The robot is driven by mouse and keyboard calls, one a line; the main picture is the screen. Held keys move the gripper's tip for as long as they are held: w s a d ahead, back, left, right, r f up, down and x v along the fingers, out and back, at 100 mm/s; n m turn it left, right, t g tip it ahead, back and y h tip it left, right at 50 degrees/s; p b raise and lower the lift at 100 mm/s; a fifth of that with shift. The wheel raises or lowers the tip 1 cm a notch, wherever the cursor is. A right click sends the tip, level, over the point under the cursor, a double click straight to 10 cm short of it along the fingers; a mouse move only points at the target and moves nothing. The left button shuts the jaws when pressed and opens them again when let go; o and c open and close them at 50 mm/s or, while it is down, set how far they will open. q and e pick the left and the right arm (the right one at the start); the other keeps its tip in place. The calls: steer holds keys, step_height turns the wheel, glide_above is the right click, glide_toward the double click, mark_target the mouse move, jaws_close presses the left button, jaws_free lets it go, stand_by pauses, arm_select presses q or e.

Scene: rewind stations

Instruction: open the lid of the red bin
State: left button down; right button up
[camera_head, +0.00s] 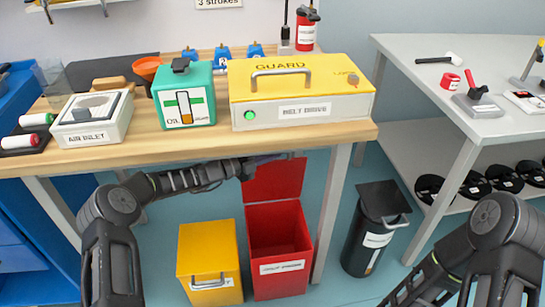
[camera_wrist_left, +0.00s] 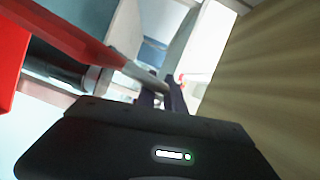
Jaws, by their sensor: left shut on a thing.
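The red bin (camera_head: 281,272) stands on the floor below the workbench, with a white label on its front. Its lid (camera_head: 274,181) is raised to near upright at the back, and the bin's inside shows. My left gripper (camera_head: 268,159) is at the lid's top, just under the bench edge, where its fingers are partly hidden. In the left wrist view the red lid (camera_wrist_left: 60,32) is at the left, and a grey handle bar (camera_wrist_left: 135,72) runs from it to my fingers (camera_wrist_left: 163,97), which are shut on it. My right arm shows at the lower right, its gripper out of frame.
A yellow bin (camera_head: 209,262), lid shut, stands close left of the red bin. A bench leg (camera_head: 333,205) and a black bin (camera_head: 374,232) are to the right. The wooden bench top (camera_head: 225,143) lies close above my left gripper.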

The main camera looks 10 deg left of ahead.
arm_select(q)
steer(key=c, duration=1.5)
jaws_free()
steer(key=shift+o, duration=0.2)
steer(key=p+v, duration=0.1)
steer(key=v, duration=0.7)
steer(key=shift+d+f, duration=0.1)
steer(key=shift+f, duration=0.05)
